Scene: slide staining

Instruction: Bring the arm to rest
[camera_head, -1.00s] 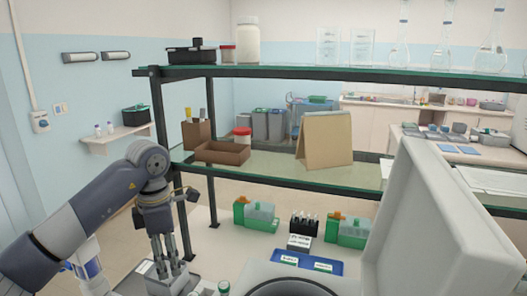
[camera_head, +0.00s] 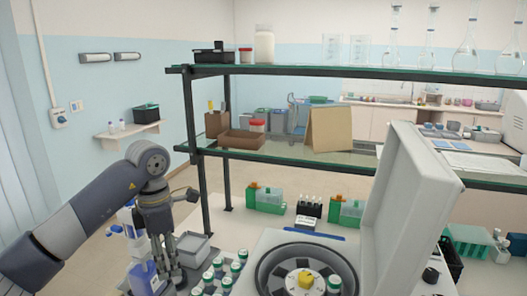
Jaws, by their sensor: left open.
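My left arm comes in from the left with its elbow bent. Its grey gripper (camera_head: 167,268) hangs pointing down at the lower left, with its fingers apart. No object shows between the fingers. It is left of a group of white vials with green caps (camera_head: 225,268) and in front of a grey tray (camera_head: 194,248). My right gripper is not in this view.
A centrifuge with a raised lid (camera_head: 412,205) and open rotor (camera_head: 305,283) stands at lower centre-right. A two-tier shelf (camera_head: 330,157) spans the bench behind.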

